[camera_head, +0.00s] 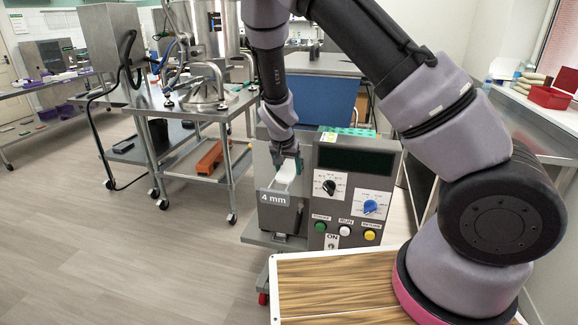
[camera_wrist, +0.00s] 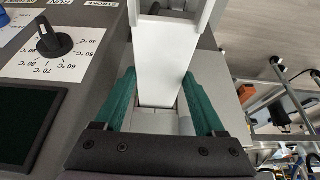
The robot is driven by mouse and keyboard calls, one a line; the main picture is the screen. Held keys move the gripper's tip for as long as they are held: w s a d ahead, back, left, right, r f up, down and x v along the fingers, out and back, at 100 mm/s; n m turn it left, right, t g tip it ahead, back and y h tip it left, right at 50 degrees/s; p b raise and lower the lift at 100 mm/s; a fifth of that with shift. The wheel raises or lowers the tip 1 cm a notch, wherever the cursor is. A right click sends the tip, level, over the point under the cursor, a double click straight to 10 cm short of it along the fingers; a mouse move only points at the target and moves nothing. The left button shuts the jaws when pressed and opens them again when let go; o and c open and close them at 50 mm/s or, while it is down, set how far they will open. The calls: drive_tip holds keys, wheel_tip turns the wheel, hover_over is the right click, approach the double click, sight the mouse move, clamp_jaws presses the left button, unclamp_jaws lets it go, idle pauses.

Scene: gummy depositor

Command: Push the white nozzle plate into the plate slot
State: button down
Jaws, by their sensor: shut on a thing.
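The white nozzle plate (camera_head: 285,174) is at the left part of the grey depositor (camera_head: 258,160), just above the "4 mm" label. In the wrist view the plate (camera_wrist: 162,58) is a long white strip running from a white frame at the top down between my fingers. My gripper (camera_head: 290,158) reaches down from above, its green fingers on either side of the plate; it is shut on the plate, as the wrist view also shows (camera_wrist: 159,80). The plate slot itself cannot be made out clearly, and how far the plate sits in it is unclear.
The depositor's control panel (camera_head: 350,200) with knobs and buttons stands right beside my gripper. A wood-topped surface (camera_head: 330,285) is in front. A steel cart (camera_head: 205,165) with an orange item (camera_head: 213,157) stands to the left. The floor at left is open.

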sight(292, 162)
drive_tip(key=s+a, duration=0.4)
drive_tip(key=s, duration=0.7)
drive_tip(key=shift+s+a, duration=0.15)
drive_tip(key=shift+s, duration=0.25)
idle(1.2)
drive_tip(key=shift+r, duration=0.1)
idle(0.4)
drive_tip(key=shift+w, duration=0.1)
drive_tip(key=shift+w+d+r, duration=0.1)
drive_tip(key=shift+w+d, duration=0.9)
drive_tip(key=shift+w, duration=1.75)
drive_tip(key=shift+w+d+f, duration=0.1)
drive_tip(key=shift+w+d, duration=0.95)
drive_tip(key=shift+w, duration=1.7)
drive_tip(key=shift+w+d+r, duration=0.1)
drive_tip(key=shift+w+d, duration=0.9)
drive_tip(key=shift+w, duration=1.75)
